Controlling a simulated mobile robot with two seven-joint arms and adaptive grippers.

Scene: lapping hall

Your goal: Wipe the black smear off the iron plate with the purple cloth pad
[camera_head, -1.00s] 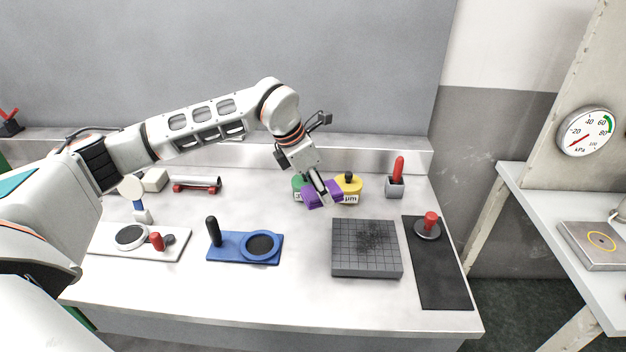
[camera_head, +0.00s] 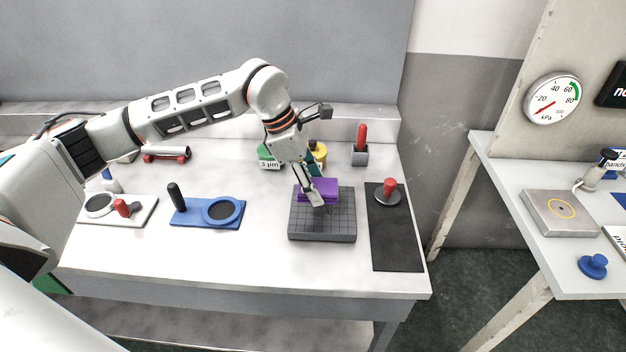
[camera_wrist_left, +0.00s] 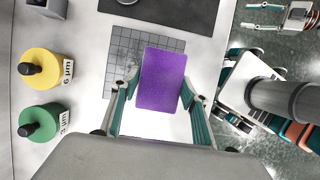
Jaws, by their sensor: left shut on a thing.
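The purple cloth pad (camera_head: 318,189) is held in my left gripper (camera_head: 316,198), over the back half of the gridded dark grey iron plate (camera_head: 322,227). In the left wrist view the pad (camera_wrist_left: 162,80) sits between the teal fingers of the left gripper (camera_wrist_left: 158,98) and covers part of the plate (camera_wrist_left: 121,47). I cannot tell whether the pad touches the plate. The black smear is largely hidden by the pad and fingers; a faint dark patch (camera_wrist_left: 129,68) shows beside the pad. My right gripper (camera_wrist_left: 260,16) is open and empty, away from the table.
A black mat (camera_head: 396,240) with a red-knobbed disc (camera_head: 388,192) lies right of the plate. A blue dish holder (camera_head: 208,213) stands left. Yellow (camera_wrist_left: 45,69) and green (camera_wrist_left: 43,123) weights and a grey holder (camera_head: 360,155) with a red handle stand behind. The front table strip is clear.

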